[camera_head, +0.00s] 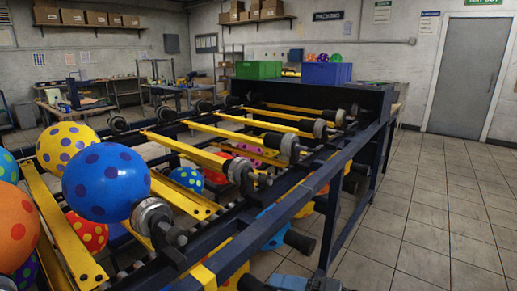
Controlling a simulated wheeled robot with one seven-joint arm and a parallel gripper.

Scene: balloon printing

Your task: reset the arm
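No gripper fingers can be made out in the camera_head view. A light blue and dark part at the bottom edge, right of centre, may belong to my arm, but only its top shows and I cannot be sure. The balloon printing machine (346,170) fills the left and middle, with a dark blue frame and yellow bars. A blue balloon with purple dots (104,180) sits at a round metal holder (152,217) near the front.
More dotted balloons, including a yellow one (66,146) and an orange one (15,228), crowd the left. Others hang below the bars. Green (258,70) and blue (326,74) crates stand at the machine's far end. The tiled floor (440,220) at right is clear up to a grey door (466,77).

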